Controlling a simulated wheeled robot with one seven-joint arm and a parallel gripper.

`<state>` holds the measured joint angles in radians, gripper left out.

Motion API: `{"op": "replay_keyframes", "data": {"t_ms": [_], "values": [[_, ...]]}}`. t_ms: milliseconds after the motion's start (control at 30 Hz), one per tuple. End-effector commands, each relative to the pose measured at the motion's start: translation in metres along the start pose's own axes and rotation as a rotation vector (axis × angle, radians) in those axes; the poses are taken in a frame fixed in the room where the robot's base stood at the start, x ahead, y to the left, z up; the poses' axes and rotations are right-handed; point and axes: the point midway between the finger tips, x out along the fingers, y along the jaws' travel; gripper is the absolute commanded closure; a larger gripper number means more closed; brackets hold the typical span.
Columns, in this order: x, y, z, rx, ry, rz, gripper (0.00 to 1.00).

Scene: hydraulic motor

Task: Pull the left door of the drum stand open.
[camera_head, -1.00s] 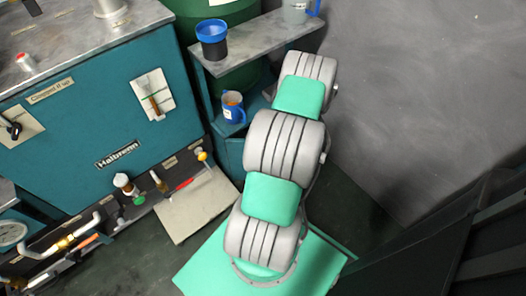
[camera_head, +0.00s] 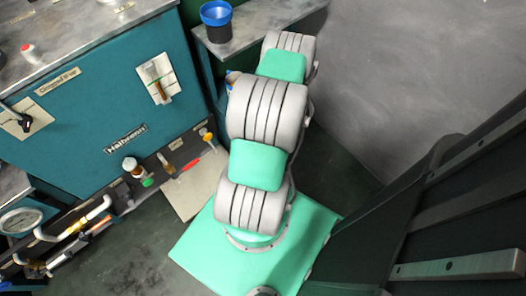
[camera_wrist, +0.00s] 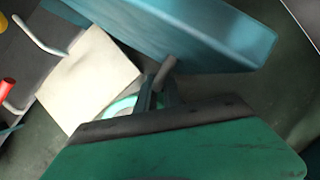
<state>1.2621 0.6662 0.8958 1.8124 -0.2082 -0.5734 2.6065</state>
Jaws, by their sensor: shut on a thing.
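In the wrist view, my gripper (camera_wrist: 160,88) is shut on a small grey handle (camera_wrist: 166,68). The handle sits at the lower edge of a blue panel (camera_wrist: 200,30), which looks like the left door of the drum stand. In the head view, the drum stand (camera_head: 255,28) with its grey top is at the upper middle. My arm covers most of its front there, so my gripper and the handle are hidden. How far the door stands open cannot be told.
A blue-rimmed cup (camera_head: 216,18) is on the stand's top. A pale board (camera_head: 195,190) lies on the floor beside my base. A dark slatted structure (camera_head: 440,210) is at right.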

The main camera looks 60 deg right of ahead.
Motion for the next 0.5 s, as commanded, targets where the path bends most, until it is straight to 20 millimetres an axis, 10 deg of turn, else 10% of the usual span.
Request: {"op": "replay_keyframes", "data": {"t_ms": [300,500], "values": [[0.0009,0.0005,0.0067,-0.004,-0.014,0.001,1.0],[0.0007,-0.0001,0.0063,-0.003,-0.013,0.0,0.8]]}}
